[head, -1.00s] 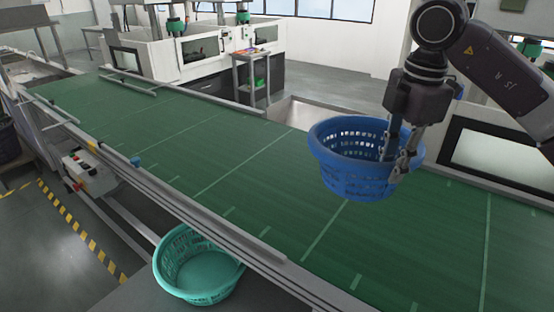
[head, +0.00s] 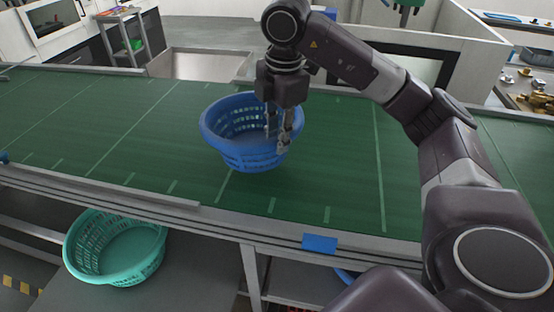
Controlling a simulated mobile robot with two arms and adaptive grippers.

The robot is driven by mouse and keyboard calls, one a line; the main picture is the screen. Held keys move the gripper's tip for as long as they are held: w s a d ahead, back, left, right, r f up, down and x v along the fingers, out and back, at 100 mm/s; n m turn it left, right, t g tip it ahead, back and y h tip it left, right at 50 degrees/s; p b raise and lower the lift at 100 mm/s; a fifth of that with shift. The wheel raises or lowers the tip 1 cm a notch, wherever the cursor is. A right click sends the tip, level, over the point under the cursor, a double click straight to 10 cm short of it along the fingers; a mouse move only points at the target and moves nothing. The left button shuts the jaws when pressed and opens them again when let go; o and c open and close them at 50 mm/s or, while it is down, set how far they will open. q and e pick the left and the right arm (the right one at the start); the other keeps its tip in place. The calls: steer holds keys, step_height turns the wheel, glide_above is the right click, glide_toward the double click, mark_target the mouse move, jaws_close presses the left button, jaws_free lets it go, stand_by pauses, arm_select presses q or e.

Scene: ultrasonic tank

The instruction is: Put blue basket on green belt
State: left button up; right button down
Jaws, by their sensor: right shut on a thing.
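The blue basket (head: 238,150) is upright at the green belt (head: 330,170), near the middle of the head view. My right gripper (head: 279,138) points down at the basket's right side and is shut on its wall, one finger inside and one outside. I cannot tell for certain whether the basket's base touches the belt or hangs just above it. My left gripper is not in view.
A teal basket (head: 115,250) stands below the belt's near edge at the lower left. A metal rail (head: 150,196) runs along that edge, with a blue tag (head: 320,243) on it. A metal basin (head: 200,64) lies behind the belt. The belt is clear to the left.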

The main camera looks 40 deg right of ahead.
steer(key=shift+f, duration=0.75)
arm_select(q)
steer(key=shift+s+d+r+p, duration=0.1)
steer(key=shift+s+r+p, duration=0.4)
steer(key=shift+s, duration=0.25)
arm_select(e)
steer(key=shift+s+f, duration=0.1)
steer(key=shift+f, duration=2.05)
steer(key=c, duration=1.7)
jaws_free()
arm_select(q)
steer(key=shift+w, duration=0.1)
arm_select(e)
step_height(320, 180, up, 5)
steer(key=shift+f+b, duration=0.1)
steer(key=shift+b, duration=0.6)
steer(key=r, duration=0.4)
steer(key=s+r+p, duration=0.1)
steer(key=r, duration=0.1)
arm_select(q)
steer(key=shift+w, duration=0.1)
arm_select(e)
steer(key=shift+r, duration=0.6)
